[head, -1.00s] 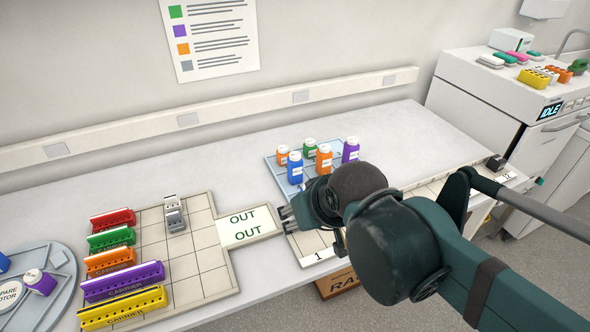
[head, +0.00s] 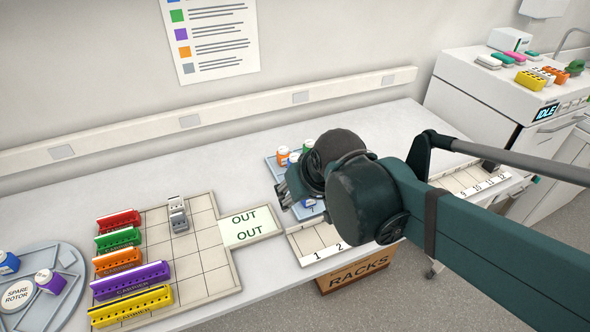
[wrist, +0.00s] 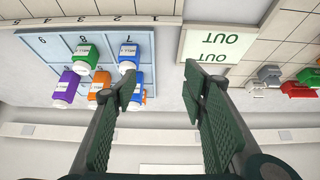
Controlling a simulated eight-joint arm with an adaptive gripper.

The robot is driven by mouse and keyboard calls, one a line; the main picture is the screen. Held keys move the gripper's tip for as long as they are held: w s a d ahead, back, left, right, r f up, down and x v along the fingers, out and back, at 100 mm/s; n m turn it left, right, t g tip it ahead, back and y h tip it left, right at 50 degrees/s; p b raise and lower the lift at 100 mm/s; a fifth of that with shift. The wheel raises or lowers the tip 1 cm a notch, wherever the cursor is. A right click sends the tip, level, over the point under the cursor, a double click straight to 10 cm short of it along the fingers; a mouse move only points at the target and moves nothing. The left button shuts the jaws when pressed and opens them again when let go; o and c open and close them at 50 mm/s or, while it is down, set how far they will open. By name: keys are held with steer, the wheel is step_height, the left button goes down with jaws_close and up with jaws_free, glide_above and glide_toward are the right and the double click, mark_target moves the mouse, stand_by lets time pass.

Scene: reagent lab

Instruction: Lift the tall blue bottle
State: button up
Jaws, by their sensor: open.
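The tall blue bottle (wrist: 137,90) stands on the blue tray (wrist: 50,50), partly behind my left finger in the wrist view. In the head view only a sliver of the blue bottle (head: 293,160) shows beside my gripper. Another blue bottle (wrist: 129,57) stands nearer the tray's numbered edge; it also shows under my gripper in the head view (head: 310,203). My gripper (wrist: 160,75) is open and empty, with bare bench between its fingers. In the head view my gripper (head: 281,193) is over the tray's left side. No contact with a bottle is clear.
Purple (wrist: 66,88), green (wrist: 87,57) and orange (wrist: 100,84) bottles crowd the same tray. The OUT plate (head: 248,227) and a gridded board (head: 205,250) with coloured carriers lie to the left. The bench behind the tray (head: 210,160) is clear.

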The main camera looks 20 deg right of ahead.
steer(key=w+d+f+g+p, duration=0.1)
steer(key=w+d+p, duration=0.2)
steer(key=w+p, duration=0.2)
steer(key=w+d+f+g+p, duration=0.1)
steer(key=w+d+f+p, duration=0.1)
steer(key=w+p, duration=0.4)
steer(key=shift+w+d, duration=0.85)
steer(key=shift+w, duration=1.45)
steer(key=shift+x, duration=1.25)
steer(key=shift+w+f, duration=0.15)
steer(key=shift+x, duration=2.45)
steer(key=shift+d, duration=0.2)
